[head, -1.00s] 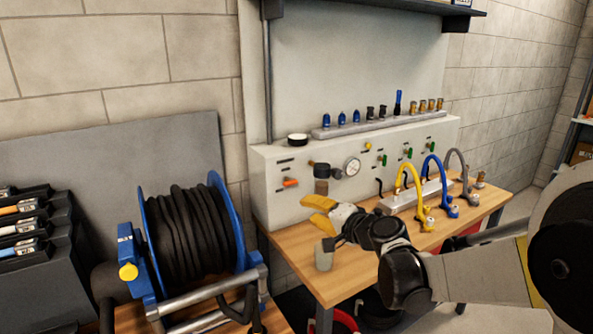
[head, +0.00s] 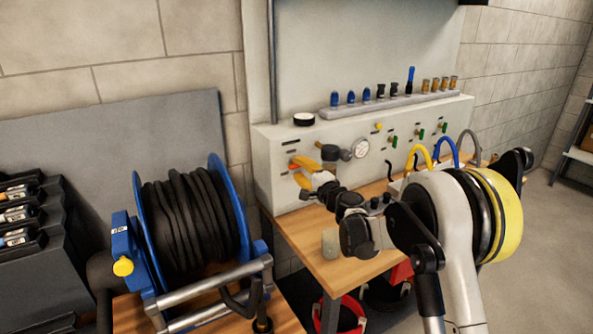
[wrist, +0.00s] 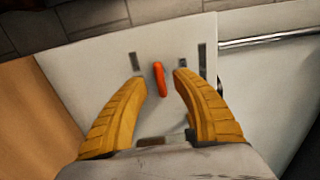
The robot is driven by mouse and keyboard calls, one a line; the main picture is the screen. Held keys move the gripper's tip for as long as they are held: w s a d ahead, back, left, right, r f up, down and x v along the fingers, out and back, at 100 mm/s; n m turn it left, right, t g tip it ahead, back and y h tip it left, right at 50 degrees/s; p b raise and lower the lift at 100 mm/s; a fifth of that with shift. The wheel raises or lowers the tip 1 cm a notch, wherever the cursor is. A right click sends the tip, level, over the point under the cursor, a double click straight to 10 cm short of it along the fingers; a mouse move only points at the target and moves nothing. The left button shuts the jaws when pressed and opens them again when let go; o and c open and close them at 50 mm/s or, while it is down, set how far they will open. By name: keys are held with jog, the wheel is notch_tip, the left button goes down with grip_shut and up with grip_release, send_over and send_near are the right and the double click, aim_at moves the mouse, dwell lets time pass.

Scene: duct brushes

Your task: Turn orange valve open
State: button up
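The orange valve (wrist: 160,79) is a narrow orange handle on the front of the pale panel. In the wrist view it appears between my two yellow fingertips, tilted slightly from the picture's vertical. In the head view only a little of the orange valve (head: 291,166) shows, beside my fingers. My gripper (head: 296,170) is open and faces the panel. The wrist view shows a gap between each finger of the gripper (wrist: 160,76) and the handle. I cannot tell how close the fingertips are to the panel in depth.
A dark fitting (head: 330,153) and a round gauge (head: 361,149) are right of the valve. A pale cup (head: 330,243) stands on the wooden bench (head: 305,265) below my arm. A blue hose reel (head: 146,240) is at left. Yellow and blue hoses stand behind my arm.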

jog(key=shift+x, duration=0.85)
grip_shut()
